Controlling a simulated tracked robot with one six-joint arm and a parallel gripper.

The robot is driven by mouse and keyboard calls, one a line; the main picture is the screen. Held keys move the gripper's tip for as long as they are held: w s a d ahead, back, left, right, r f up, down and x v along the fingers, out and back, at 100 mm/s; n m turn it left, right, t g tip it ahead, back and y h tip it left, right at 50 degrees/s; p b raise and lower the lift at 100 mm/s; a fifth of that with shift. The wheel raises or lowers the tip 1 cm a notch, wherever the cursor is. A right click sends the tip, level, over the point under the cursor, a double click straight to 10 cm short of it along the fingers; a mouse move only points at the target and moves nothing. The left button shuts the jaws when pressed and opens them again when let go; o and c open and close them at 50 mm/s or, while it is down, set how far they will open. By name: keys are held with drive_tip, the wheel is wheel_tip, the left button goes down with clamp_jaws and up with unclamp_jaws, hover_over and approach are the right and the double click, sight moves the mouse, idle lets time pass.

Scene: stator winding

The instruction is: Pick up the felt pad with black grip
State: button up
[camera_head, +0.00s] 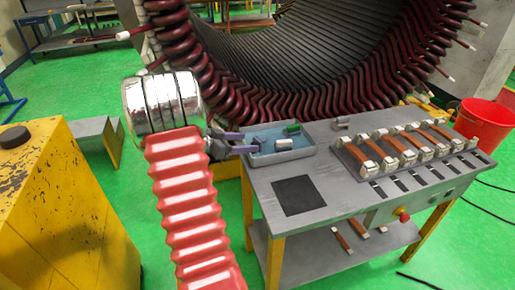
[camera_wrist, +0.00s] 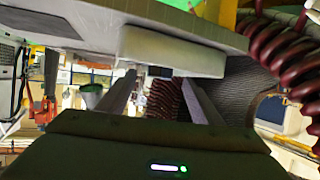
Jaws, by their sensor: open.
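The shallow blue tray (camera_head: 300,154) sits on the left end of the grey workbench. A small whitish piece (camera_head: 285,143) lies in it and may be the felt pad; I cannot make out a black grip. My gripper (camera_head: 243,142) is open at the tray's left edge, its fingers pointing right toward the whitish piece, apart from it. In the wrist view, which looks upside down, my open gripper (camera_wrist: 160,78) has its fingers spread beside the tray wall (camera_wrist: 172,52). A small pale and dark shape between the fingertips is too small to identify.
A green piece (camera_head: 292,128) and bluish pieces share the tray. A dark square mat (camera_head: 298,195) lies in front, a fixture with copper-coloured bars (camera_head: 410,142) to the right. The large stator (camera_head: 300,50) stands close behind. A yellow cabinet (camera_head: 60,210) is at left, a red bucket (camera_head: 485,122) at right.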

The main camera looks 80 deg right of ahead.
sight(254, 141)
drive_tip(key=x, duration=0.5)
idle(0.5)
drive_tip(key=c, duration=1.3)
drive_tip(key=shift+o, duration=0.2)
wheel_tip(254, 141, up, 10)
